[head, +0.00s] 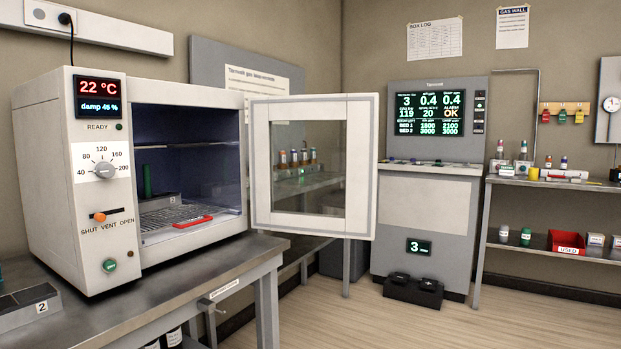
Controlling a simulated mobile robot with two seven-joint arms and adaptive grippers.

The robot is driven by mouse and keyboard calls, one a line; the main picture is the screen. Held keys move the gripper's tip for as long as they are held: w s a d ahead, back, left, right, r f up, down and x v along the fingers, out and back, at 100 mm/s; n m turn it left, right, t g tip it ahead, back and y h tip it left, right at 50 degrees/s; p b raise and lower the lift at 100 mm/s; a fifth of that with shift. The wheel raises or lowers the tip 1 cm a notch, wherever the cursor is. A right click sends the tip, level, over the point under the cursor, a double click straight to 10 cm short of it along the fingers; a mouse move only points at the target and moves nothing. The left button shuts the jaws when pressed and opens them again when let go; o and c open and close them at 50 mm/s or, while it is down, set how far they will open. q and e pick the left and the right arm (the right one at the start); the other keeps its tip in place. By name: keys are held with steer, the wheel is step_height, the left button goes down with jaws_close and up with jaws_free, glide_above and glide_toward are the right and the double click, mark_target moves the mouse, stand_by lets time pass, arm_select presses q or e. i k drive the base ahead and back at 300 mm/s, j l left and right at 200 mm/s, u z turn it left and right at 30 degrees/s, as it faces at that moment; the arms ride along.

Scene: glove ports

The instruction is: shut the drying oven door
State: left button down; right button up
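The drying oven (100,205) is a white box on a grey bench at the left. Its door (362,170), a white frame with a glass window, stands wide open, swung out to the right of the chamber. The open chamber (185,130) shows a dark blue inside with a wire rack, a green cylinder (147,180) in a grey holder, and a red tag (193,221) near the front. The oven display (98,97) reads 22 °C and damp 45 %. Neither of my grippers is in the head view.
The grey bench (195,275) runs under the oven, with a tray marked 2 (30,304) at its left front. A gas console (425,200) stands behind, right of the door. A shelf unit (550,183) with small bottles is at the right. The floor (400,325) in front is clear.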

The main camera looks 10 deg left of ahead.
mark_target(360, 111)
steer(key=k+u, duration=0.1)
steer(key=u, duration=0.7)
steer(key=k+j+u, duration=0.1)
steer(key=u, duration=2.1)
steer(key=k+l+u, duration=0.1)
steer(key=l, duration=0.6)
steer(key=k+l+u, duration=0.15)
steer(key=l, duration=0.2)
steer(key=k+l, duration=0.15)
steer(key=l, duration=0.5)
steer(key=k+l, duration=0.2)
steer(key=l, duration=0.45)
steer(key=k+l, duration=0.15)
steer(key=l, duration=0.5)
steer(key=k+l, duration=0.2)
steer(key=l, duration=0.45)
steer(key=k+l, duration=0.15)
steer(key=l, duration=0.45)
steer(key=k+l, duration=0.2)
steer(key=l, duration=0.45)
steer(key=k+l, duration=0.15)
steer(key=l, duration=0.5)
steer(key=k+l, duration=0.2)
steer(key=l, duration=0.45)
